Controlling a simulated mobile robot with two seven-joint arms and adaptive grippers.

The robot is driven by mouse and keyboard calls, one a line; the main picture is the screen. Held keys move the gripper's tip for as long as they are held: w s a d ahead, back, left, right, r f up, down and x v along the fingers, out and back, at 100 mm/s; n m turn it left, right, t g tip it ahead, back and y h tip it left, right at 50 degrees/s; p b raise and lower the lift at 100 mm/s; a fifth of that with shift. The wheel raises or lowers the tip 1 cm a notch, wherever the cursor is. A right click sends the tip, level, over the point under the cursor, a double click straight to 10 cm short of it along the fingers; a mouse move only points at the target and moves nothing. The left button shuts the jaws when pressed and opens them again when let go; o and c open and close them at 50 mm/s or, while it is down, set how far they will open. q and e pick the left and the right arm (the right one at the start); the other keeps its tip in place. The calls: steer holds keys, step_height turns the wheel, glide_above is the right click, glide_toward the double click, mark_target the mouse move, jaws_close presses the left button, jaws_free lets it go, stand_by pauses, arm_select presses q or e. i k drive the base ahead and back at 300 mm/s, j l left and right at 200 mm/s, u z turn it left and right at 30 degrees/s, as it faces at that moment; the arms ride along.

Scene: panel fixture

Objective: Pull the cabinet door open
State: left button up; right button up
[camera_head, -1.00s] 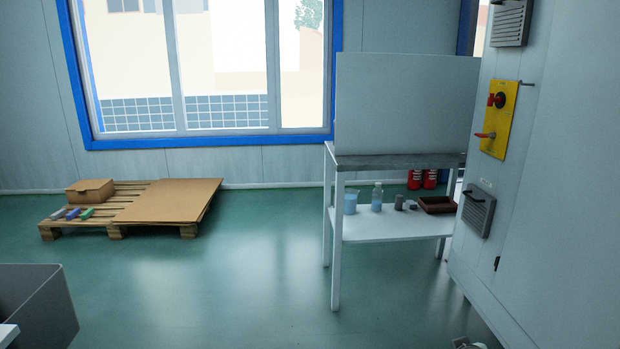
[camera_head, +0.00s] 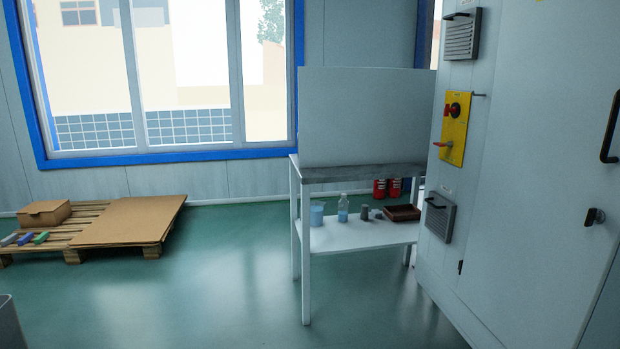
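On the cabinet's narrower face are a yellow panel (camera_head: 455,130) with red switches and two grey vents, an upper one (camera_head: 462,34) and a lower one (camera_head: 438,218). Neither of my grippers is in view.
A white table (camera_head: 305,250) with a shelf of bottles and a brown tray (camera_head: 402,212) stands left of the cabinet. A wooden pallet (camera_head: 73,257) with cardboard lies at the far left. The green floor (camera_head: 230,290) between them is clear.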

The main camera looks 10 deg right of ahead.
mark_target(532, 273)
steer(key=z, duration=1.35)
